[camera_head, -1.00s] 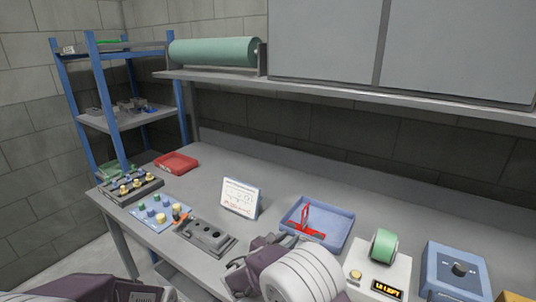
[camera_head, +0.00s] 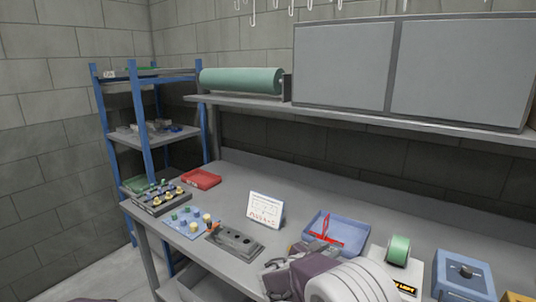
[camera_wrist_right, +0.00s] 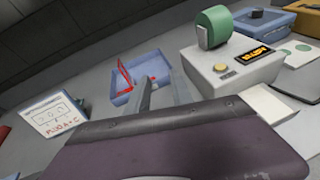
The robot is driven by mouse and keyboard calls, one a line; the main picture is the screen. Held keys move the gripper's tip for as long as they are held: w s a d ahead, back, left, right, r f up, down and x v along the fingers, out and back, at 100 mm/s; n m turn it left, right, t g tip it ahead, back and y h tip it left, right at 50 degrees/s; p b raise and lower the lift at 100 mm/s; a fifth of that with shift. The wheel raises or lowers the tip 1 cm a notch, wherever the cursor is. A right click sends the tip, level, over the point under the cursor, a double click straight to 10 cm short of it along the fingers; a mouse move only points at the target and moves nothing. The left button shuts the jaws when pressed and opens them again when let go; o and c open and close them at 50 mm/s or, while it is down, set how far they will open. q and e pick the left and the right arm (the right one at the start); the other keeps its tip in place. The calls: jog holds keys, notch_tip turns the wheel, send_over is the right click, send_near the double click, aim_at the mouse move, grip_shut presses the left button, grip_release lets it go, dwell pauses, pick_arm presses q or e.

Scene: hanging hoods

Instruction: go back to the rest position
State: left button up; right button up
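My right arm reaches in from the bottom right of the head view, its purple wrist over the front of the workbench (camera_head: 350,195). Its gripper (camera_head: 318,247) is partly hidden by the wrist. In the right wrist view two grey fingers (camera_wrist_right: 162,92) stand apart with nothing seen between them, in front of the blue tray (camera_wrist_right: 122,92). Only a sliver of my left arm shows at the bottom left edge of the head view, and its gripper is out of the picture.
On the bench stand a red tray (camera_head: 201,179), a knob board (camera_head: 190,223), a grey block with holes (camera_head: 234,241), a white card (camera_head: 266,210), a blue tray (camera_head: 352,230), a green-roll machine (camera_head: 381,261) and a blue dial box (camera_head: 462,275). A shelf (camera_head: 330,113) overhangs the back.

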jog(key=s+d+m+g+y+p, duration=0.2)
jog(key=s+d+m+g+p, duration=0.2)
jog(key=s+d+m+g, duration=0.75)
jog(key=s+a+f+m+t+y+p, duration=0.1)
jog(key=s+a+f+m+y, duration=0.15)
jog(key=s, duration=0.55)
jog(key=s+a+f+m+y, duration=0.2)
jog(key=s+f+m+y, duration=0.15)
jog(key=s, duration=0.45)
jog(key=a+f+m+t+y, duration=0.1)
jog(key=a+f+m+y, duration=0.1)
jog(key=a+m, duration=0.5)
jog(key=shift+s+m+y, duration=0.3)
jog(key=shift+m, duration=0.55)
jog(key=shift+s, duration=0.1)
